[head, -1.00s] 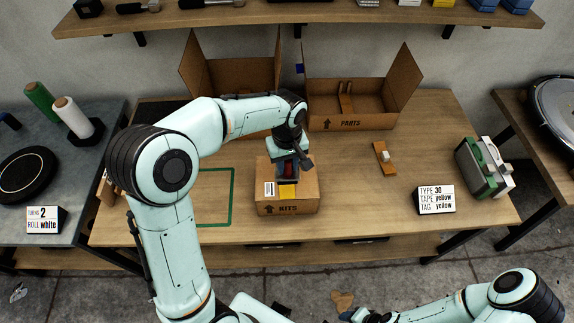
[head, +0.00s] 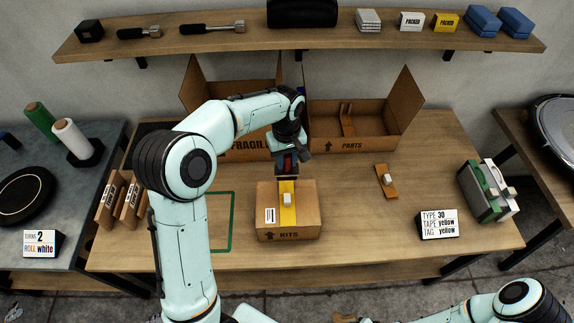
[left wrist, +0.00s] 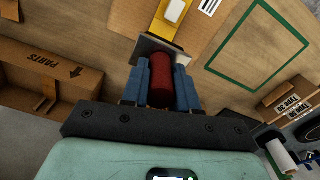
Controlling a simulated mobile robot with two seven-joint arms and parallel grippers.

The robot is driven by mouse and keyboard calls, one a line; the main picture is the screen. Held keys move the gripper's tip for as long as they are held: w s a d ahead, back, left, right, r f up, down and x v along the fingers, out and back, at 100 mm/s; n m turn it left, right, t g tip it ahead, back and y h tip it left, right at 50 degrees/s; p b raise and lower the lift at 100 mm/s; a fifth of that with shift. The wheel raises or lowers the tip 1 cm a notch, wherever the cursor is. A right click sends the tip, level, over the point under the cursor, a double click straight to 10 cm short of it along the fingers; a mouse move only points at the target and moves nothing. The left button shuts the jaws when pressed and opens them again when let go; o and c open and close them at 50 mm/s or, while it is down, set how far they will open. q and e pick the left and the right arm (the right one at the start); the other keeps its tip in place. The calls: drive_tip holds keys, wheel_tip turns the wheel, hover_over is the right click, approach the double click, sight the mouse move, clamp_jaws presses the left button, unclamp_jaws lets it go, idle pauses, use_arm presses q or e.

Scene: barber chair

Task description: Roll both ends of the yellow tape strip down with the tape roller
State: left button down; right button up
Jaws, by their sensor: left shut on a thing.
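A small white piece (head: 287,199) lies on the strip. My left gripper (head: 288,160) is shut on the red handle of the tape roller, at the box's far edge. In the left wrist view the red handle (left wrist: 160,85) is between the blue fingers, and the roller's grey head (left wrist: 148,50) overlaps the strip's far end (left wrist: 165,35). I cannot tell whether it presses on the tape. My right gripper is out of frame.
An open PARTS box (head: 350,130) and a FRAGILE box (head: 235,147) stand behind. A brown strip with a white block (head: 386,181), a sign (head: 437,224) and a green-and-grey device (head: 488,190) are at right. The green outline (head: 231,222) at left looks empty.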

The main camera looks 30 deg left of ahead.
sight(286, 171)
use_arm(q)
drive_tip(key=shift+s+d+r, duration=0.1)
drive_tip(key=shift+s+d, duration=0.1)
drive_tip(key=shift+s, duration=0.2)
drive_tip(key=shift+w+f, duration=0.15)
drive_tip(key=shift+f, duration=0.2)
drive_tip(key=shift+f+b, duration=0.7)
drive_tip(key=shift+f, duration=0.7)
drive_tip(key=shift+f+b, duration=0.35)
drive_tip(key=shift+f, duration=0.6)
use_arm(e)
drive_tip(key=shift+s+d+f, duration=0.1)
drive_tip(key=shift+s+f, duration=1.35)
use_arm(q)
drive_tip(key=shift+f, duration=0.5)
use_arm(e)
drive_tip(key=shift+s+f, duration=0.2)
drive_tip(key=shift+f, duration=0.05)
use_arm(q)
drive_tip(key=shift+r+p, duration=1.25)
drive_tip(key=shift+r, duration=1.85)
drive_tip(key=shift+f, duration=0.1)
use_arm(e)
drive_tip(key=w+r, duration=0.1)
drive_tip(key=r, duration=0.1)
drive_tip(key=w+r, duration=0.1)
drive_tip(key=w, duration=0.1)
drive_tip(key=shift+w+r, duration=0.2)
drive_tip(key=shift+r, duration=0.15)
